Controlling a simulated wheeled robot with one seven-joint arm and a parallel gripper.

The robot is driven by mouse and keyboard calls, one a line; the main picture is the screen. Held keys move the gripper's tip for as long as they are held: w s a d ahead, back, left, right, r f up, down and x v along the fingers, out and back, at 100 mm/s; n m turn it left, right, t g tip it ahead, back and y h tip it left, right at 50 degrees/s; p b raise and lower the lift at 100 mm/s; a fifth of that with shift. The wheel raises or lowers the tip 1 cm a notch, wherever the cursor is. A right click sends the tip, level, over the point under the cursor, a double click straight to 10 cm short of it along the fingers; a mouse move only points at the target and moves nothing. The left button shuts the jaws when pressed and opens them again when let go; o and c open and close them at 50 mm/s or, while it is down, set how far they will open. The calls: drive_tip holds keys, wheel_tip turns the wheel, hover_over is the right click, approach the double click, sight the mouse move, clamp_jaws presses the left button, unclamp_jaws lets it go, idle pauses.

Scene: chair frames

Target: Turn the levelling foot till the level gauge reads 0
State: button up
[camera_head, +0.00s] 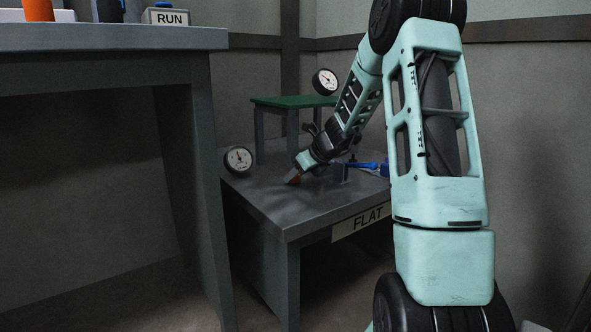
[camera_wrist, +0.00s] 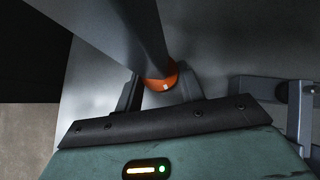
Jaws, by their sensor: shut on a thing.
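The levelling foot is an orange round piece with a white mark (camera_wrist: 163,80), at the end of a dark grey leg (camera_wrist: 120,30) in the wrist view. My gripper (camera_wrist: 160,90) has a finger on each side of the foot and is shut on it. In the head view my gripper (camera_head: 296,173) is low over the table, its tip by a small orange-red patch. One round dial gauge (camera_head: 238,160) stands at the table's left edge. Another dial gauge (camera_head: 325,82) is above the green-topped frame (camera_head: 290,101). Both needles are too small to read, and I cannot tell which is the level gauge.
The low grey table (camera_head: 262,202) carries a FLAT sign (camera_head: 361,221) on its front edge. A blue-handled clamp (camera_head: 366,165) lies right of my gripper, partly behind my arm. A taller bench (camera_head: 120,40) at left holds a RUN box (camera_head: 167,17).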

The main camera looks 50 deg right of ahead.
drive_tip(key=n+p, duration=0.1)
drive_tip(key=n+y+p, duration=0.1)
drive_tip(key=p, duration=0.1)
drive_tip(key=r+y+p, duration=0.1)
drive_tip(key=shift+d+n+p, duration=0.25)
drive_tip(key=shift+n+p, duration=0.05)
drive_tip(key=shift+n, duration=0.1)
drive_tip(key=n+g+y+p, duration=0.1)
drive_tip(key=n+y+p, duration=0.1)
drive_tip(key=p, duration=0.3)
drive_tip(key=shift+w+d+n, duration=0.1)
drive_tip(key=shift+n, duration=0.3)
drive_tip(key=n+y+p, duration=0.1)
drive_tip(key=p, duration=0.1)
drive_tip(key=n+g+p, duration=0.1)
drive_tip(key=p, duration=0.2)
drive_tip(key=shift+w+d+f+n+g+y, duration=0.1)
drive_tip(key=shift+d+f+n+g+y, duration=0.1)
drive_tip(key=shift+n+g+y, duration=0.15)
drive_tip(key=shift+f+n+g+y+p, duration=0.3)
drive_tip(key=shift+n+p, duration=0.25)
drive_tip(key=shift+p, duration=0.5)
drive_tip(key=o, duration=1)
drive_tip(key=shift+c, duration=0.2)
drive_tip(key=shift+f+b, duration=0.1)
drive_tip(key=shift+b, duration=0.3)
